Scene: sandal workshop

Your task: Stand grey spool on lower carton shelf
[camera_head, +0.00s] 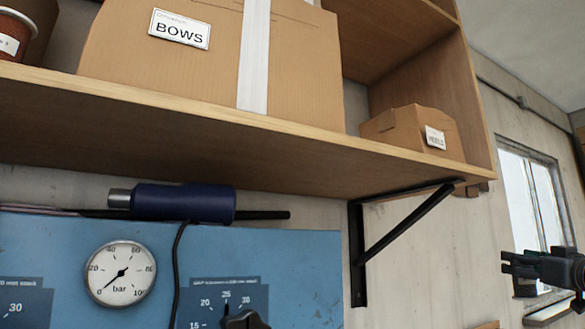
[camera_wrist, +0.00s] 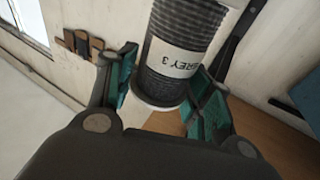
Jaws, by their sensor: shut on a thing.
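The grey spool (camera_wrist: 187,32) is a ribbed dark grey roll with a pale end flange and a white label reading "GREY 3". In the wrist view my gripper (camera_wrist: 165,85) is shut on it, with a teal-lined finger on each side. In the head view my gripper (camera_head: 510,268) is at the far right, below and right of the shelf; the spool cannot be made out there. The lower carton shelf (camera_head: 250,125) is a wooden board carrying a large carton marked "BOWS" (camera_head: 200,70) and a small carton (camera_head: 405,130) near its right end.
A red-brown tub (camera_head: 12,35) stands at the shelf's left. A narrow gap separates the two cartons. A black bracket (camera_head: 358,250) supports the shelf. Below are a blue panel with a gauge (camera_head: 120,273) and a dark blue cylindrical tool (camera_head: 185,203). A window (camera_head: 535,205) is at right.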

